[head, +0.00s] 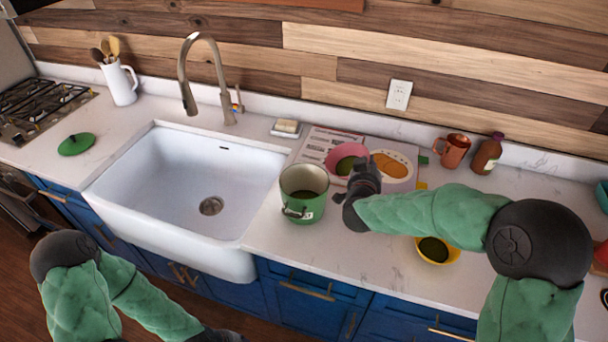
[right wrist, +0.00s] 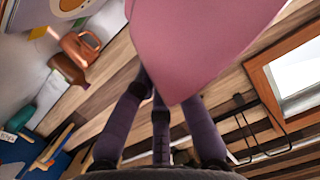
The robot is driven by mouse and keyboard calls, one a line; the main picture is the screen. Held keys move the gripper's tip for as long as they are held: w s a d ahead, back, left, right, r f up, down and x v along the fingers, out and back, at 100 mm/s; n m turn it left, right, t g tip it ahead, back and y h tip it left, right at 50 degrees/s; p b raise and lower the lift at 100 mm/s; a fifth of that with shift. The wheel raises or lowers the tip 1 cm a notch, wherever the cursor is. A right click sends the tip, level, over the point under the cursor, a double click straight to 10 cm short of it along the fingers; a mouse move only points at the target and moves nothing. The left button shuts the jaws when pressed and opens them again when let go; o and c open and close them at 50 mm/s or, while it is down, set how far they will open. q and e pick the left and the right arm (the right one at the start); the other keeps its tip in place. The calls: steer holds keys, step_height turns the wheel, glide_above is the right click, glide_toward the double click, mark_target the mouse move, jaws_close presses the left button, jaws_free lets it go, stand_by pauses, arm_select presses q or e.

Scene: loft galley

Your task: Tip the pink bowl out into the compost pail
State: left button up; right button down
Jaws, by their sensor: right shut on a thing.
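The pink bowl (head: 336,153) is behind and right of the compost pail in the head view, with something dark green inside. My right gripper (head: 356,177) is shut on the bowl's near right side; the bowl's pink outer wall (right wrist: 205,45) fills the top of the right wrist view. The green compost pail (head: 304,208) stands upright and open on the counter, right of the sink, its handle down in front. The bowl is apart from the pail's mouth. My left gripper (head: 218,337) is at the bottom edge, mostly cut off, its fingers unclear.
A green lid (head: 76,144) lies left of the white sink (head: 205,175). An open book (head: 392,168) lies behind the bowl. A yellow bowl (head: 455,254) sits under my right forearm. A copper mug (head: 455,150) and brown bottle (head: 487,154) stand at the back right.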

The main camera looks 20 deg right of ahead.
steer(key=shift+w+a+r+n+h, duration=0.1)
steer(key=shift+a+r+n+h, duration=0.2)
steer(key=shift+a+r, duration=0.25)
steer(key=shift+a+r+n+t+h+p, duration=0.25)
steer(key=shift+a+r+n, duration=0.1)
steer(key=shift+a, duration=0.25)
steer(key=shift+a+r+n+t+h+p, duration=0.2)
steer(key=shift+a+r+n, duration=0.1)
steer(key=shift+a, duration=0.25)
steer(key=shift+a+r+n, duration=0.25)
steer(key=shift+a+r, duration=0.05)
steer(key=shift+a, duration=0.1)
steer(key=shift+w+a+r+n+t+h, duration=0.1)
steer(key=shift+a+r+n+t+h, duration=0.6)
steer(key=shift+a+r+n, duration=0.7)
steer(key=shift+a+f+n+t+b, duration=0.45)
steer(key=shift+a+n+t, duration=0.15)
steer(key=shift+n, duration=0.3)
steer(key=shift+a+r+n+t, duration=0.45)
steer(key=shift+a+n, duration=0.3)
steer(key=shift+n, duration=0.15)
stand_by(0.4)
steer(key=shift+a+r+n+t, duration=0.15)
steer(key=shift+a+n+t, duration=0.15)
steer(key=shift+a+n, duration=0.35)
steer(key=shift+a+r+n+t, duration=0.15)
steer(key=shift+a+n+t, duration=0.2)
steer(key=shift+a, duration=0.5)
